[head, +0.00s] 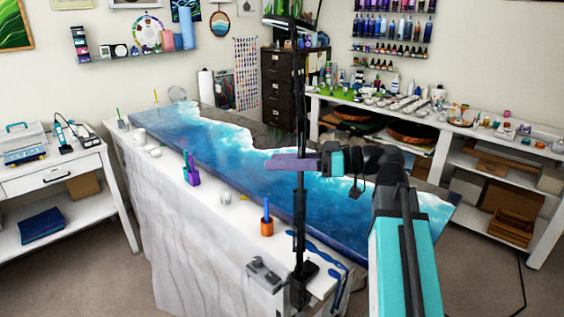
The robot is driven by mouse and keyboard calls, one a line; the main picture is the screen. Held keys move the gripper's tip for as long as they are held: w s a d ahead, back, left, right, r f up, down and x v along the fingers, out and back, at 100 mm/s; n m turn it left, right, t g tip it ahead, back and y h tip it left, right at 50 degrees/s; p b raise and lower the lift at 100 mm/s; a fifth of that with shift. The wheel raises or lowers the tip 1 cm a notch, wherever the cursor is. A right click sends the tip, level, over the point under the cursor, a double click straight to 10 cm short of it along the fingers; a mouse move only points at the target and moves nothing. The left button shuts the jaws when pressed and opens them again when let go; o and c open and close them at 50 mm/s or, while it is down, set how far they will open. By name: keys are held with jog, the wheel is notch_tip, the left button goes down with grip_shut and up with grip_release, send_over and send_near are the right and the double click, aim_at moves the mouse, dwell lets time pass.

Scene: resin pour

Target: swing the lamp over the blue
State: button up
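The lamp is a thin black post (300,215) on a dark base (298,292) at the front edge of the table. Its head (287,22) is at the top of the picture, partly cut off. The blue resin (215,138) covers much of the long slab, with white wave edges beside grey. My gripper (293,163) reaches in from the right at the post's mid-height, its purple fingers crossing the post in the picture. I cannot tell whether they touch it or are closed on it.
A white-draped table (190,235) carries the slab. Along its near edge stand a purple holder (191,175), an orange cup (267,228) and a grey box (264,273). A crowded white bench (480,133) is at right, and a white cart (52,180) at left.

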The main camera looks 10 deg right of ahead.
jog(key=shift+d, duration=0.1)
jog(key=s+d+b, duration=0.1)
jog(key=d+b, duration=0.2)
jog(key=d, duration=1.2)
jog(key=shift+d, duration=0.35)
dwell(1.7)
jog(key=shift+s+b, duration=0.1)
jog(key=shift+b, duration=0.25)
jog(key=shift+d, duration=0.1)
dwell(0.3)
jog(key=f+b+v, duration=0.1)
jog(key=b+v, duration=0.5)
jog(key=v, duration=0.5)
jog(key=shift+r, duration=0.4)
jog(key=d+b, duration=0.1)
jog(key=b, duration=0.6)
jog(key=shift+d, duration=0.25)
jog(key=b, duration=0.5)
jog(key=shift+s+d+b, duration=0.1)
jog(key=shift+d+b, duration=0.25)
